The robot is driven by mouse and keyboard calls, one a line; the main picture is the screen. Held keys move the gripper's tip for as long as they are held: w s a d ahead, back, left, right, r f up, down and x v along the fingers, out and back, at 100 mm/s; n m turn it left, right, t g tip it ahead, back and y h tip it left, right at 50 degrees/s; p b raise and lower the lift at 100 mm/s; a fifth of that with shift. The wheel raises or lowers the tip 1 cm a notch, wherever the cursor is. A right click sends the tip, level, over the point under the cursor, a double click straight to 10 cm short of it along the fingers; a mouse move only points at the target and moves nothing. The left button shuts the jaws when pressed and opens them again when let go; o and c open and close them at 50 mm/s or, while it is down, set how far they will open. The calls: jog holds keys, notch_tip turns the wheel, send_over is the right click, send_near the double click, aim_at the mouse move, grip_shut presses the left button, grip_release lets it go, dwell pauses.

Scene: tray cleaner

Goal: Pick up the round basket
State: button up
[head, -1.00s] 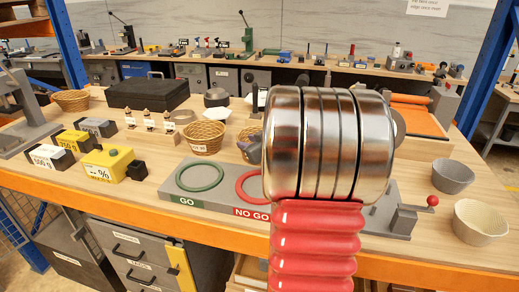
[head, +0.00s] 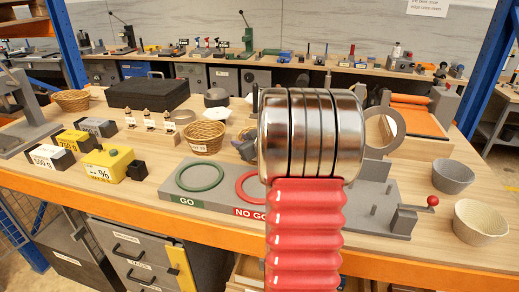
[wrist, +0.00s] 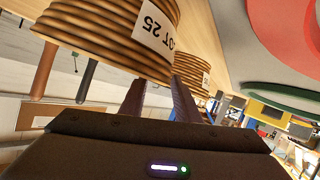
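A round tan woven basket with a white tag (head: 206,136) stands on the table at the centre-left of the head view. In the wrist view a large round woven basket (wrist: 105,38), its tag ending in "25", fills the upper left, close to my fingers. A second tagged woven basket (wrist: 191,66) shows beyond it. My gripper (wrist: 160,88) has its two dark fingers apart, with a gap between them. The large basket's edge overlaps the left finger's tip, and I cannot tell whether they touch. My silver and red arm hides most of the gripper in the head view.
A grey GO/NO GO board (head: 215,204) with a green ring (head: 199,190) and a red ring lies in front. A yellow block (head: 108,165) and a black case (head: 148,93) stand left. A grey bowl (head: 453,176) and cream basket (head: 480,221) stand right.

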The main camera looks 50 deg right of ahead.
jog(key=shift+c, duration=0.2)
grip_shut()
dwell(1.2)
